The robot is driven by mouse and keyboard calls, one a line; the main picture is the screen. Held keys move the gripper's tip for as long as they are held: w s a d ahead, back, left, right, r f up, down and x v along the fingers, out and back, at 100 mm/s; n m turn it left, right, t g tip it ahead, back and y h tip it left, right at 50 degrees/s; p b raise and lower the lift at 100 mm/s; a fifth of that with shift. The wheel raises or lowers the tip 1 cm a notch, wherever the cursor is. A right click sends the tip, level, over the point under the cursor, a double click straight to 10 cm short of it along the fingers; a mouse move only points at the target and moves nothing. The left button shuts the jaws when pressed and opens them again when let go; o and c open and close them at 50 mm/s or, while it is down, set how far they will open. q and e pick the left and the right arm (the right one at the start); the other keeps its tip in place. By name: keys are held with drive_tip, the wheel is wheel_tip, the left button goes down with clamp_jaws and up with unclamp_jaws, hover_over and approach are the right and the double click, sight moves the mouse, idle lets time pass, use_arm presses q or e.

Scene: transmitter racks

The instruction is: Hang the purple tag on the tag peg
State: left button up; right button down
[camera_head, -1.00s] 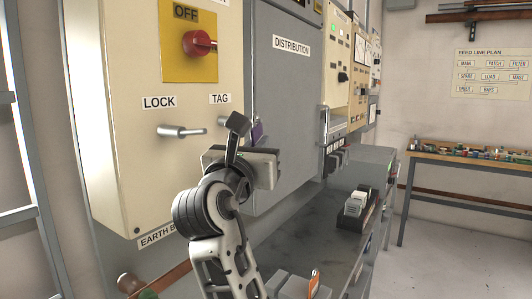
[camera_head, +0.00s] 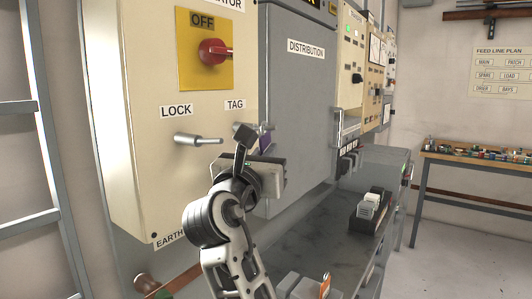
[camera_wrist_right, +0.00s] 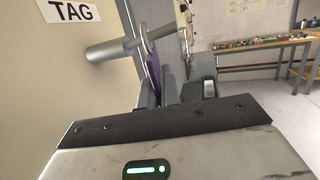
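The purple tag (camera_wrist_right: 153,75) is pinched upright between the fingers of my right gripper (camera_wrist_right: 160,92). In the head view my right gripper (camera_head: 252,150) partly hides the peg. My left gripper is not in view.
The lock peg (camera_head: 198,140) sticks out left of my right gripper. The grey distribution cabinet (camera_head: 296,100) stands close on the right. A dark bench (camera_head: 325,240) below carries a black holder (camera_head: 369,212) with pale cards. A red switch (camera_head: 215,51) is above.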

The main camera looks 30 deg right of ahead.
drive_tip(key=c, duration=1.5)
unclamp_jaws()
drive_tip(key=shift+c, duration=0.2)
